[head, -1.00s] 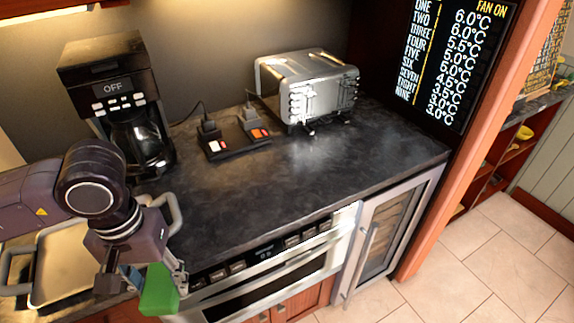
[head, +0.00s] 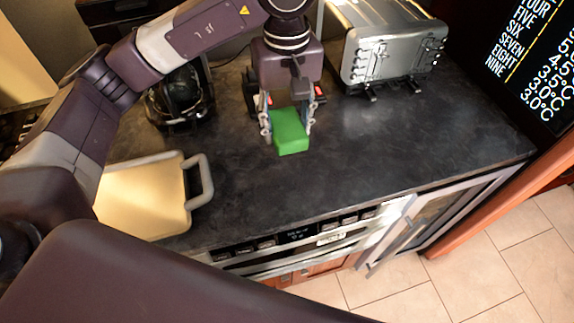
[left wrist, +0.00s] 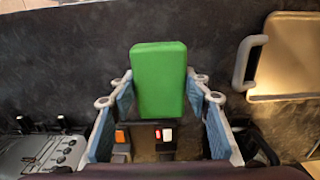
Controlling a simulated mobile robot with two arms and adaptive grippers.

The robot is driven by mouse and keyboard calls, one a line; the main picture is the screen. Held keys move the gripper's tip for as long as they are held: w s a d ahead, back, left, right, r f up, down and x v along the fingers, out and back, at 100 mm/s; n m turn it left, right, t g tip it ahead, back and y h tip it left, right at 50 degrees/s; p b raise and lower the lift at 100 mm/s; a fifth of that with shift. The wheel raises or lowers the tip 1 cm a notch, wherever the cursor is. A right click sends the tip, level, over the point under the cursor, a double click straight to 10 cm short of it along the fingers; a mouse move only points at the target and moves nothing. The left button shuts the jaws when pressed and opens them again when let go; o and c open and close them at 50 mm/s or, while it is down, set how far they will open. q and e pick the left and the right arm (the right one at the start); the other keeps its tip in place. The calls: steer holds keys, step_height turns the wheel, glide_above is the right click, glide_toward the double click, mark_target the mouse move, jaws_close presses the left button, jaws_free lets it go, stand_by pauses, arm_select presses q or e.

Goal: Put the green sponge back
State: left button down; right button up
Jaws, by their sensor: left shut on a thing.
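The green sponge (head: 290,133) is held between the fingers of my left gripper (head: 287,128), over the dark countertop (head: 400,150). In the left wrist view the sponge (left wrist: 158,80) sticks out past the fingertips, one blue-padded finger on each side. The gripper points down, in front of the outlets in the middle of the counter. I cannot tell exactly how high the sponge is above the counter. My right gripper is not in view.
A silver toaster (head: 385,45) stands to the right of the gripper. A coffee maker (head: 182,95), partly hidden by my arm, stands to the left. A pale tray (head: 140,200) with grey handles lies at the front left. The counter's right part is clear.

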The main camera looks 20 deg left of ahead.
arm_select(q)
steer(key=p, duration=0.2)
glide_above(287, 175)
step_height(287, 175, down, 9)
steer(key=shift+s+f, duration=0.1)
step_height(287, 175, down, 5)
steer(key=shift+r+p, duration=0.1)
steer(key=shift+p, duration=0.55)
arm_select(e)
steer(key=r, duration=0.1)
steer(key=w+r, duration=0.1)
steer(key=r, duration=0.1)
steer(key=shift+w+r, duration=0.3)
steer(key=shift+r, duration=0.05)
arm_select(q)
steer(key=shift+f, duration=0.2)
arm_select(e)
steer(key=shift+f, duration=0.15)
arm_select(q)
steer(key=shift+f+b, duration=0.1)
steer(key=shift+b, duration=0.2)
steer(key=c, duration=1.1)
jaws_free()
steer(key=shift+r, duration=0.2)
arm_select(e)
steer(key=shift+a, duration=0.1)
